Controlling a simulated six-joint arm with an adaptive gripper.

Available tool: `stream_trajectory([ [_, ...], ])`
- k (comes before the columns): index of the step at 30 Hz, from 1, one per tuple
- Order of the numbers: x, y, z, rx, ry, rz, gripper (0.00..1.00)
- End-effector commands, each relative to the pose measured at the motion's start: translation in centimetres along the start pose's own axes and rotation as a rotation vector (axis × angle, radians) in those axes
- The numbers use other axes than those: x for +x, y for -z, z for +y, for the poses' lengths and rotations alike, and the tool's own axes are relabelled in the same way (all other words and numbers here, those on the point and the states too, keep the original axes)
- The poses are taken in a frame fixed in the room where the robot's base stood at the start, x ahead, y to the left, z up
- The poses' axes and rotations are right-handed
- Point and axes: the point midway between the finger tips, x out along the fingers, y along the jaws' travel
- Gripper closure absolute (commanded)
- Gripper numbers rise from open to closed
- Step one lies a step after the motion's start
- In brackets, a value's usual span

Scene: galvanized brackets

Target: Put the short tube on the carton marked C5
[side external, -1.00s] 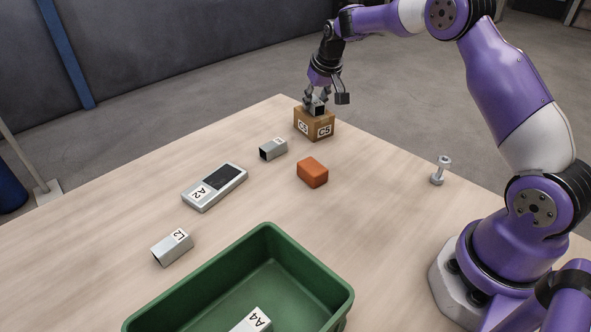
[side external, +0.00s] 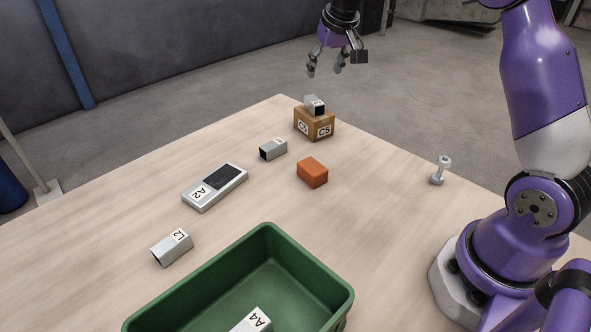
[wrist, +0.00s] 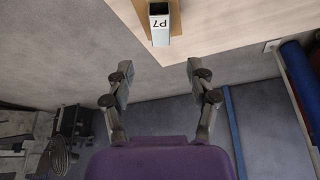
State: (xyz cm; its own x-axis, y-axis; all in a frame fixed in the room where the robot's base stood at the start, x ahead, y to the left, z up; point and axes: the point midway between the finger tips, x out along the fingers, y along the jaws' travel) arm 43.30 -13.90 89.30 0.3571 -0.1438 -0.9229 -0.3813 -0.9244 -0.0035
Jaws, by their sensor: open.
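A short grey square tube (side external: 314,105) lies on top of the brown carton marked C5 (side external: 318,128), near the table's far corner. In the wrist view the tube (wrist: 160,30) bears the label P7, and part of the carton (wrist: 132,14) shows beside it. My gripper (side external: 324,70) is open and empty, above the tube and apart from it. In the wrist view the fingers of my gripper (wrist: 159,76) are spread wide with nothing between them.
Another grey tube (side external: 273,149) and an orange block (side external: 312,172) lie near the carton. A green bin (side external: 335,300) holds an A4 piece (side external: 254,322).

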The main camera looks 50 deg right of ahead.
Motion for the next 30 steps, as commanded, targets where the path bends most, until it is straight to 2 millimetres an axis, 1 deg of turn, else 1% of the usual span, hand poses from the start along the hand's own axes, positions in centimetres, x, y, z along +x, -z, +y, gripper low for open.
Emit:
stream_trajectory([
  [1,-0.8,0.1,0.0,0.000,0.000,0.002,0.35],
  [5,-2.1,-0.2,-0.2,-0.006,0.002,0.003,0.35],
  [8,-4.1,-1.5,-1.0,-0.034,0.014,0.012,0.35],
  [11,-6.9,-4.4,-2.3,-0.087,0.038,0.027,0.35],
  [12,-8.1,-6.0,-2.9,-0.114,0.049,0.034,0.35],
  [14,-9.7,-8.8,-3.5,-0.155,0.068,0.046,0.35],
  [15,-10.5,-10.8,-3.8,-0.183,0.081,0.054,0.35],
  [17,-11.4,-13.7,-4.1,-0.222,0.100,0.064,0.35],
  [18,-11.7,-15.5,-4.2,-0.245,0.111,0.071,0.35],
  [21,-11.9,-19.5,-4.2,-0.296,0.136,0.083,0.35],
  [24,-11.6,-22.2,-4.2,-0.332,0.154,0.093,0.35],
  [27,-11.2,-23.8,-4.1,-0.351,0.163,0.095,0.35],
  [30,-11.1,-24.3,-4.0,-0.357,0.166,0.095,0.35],
])
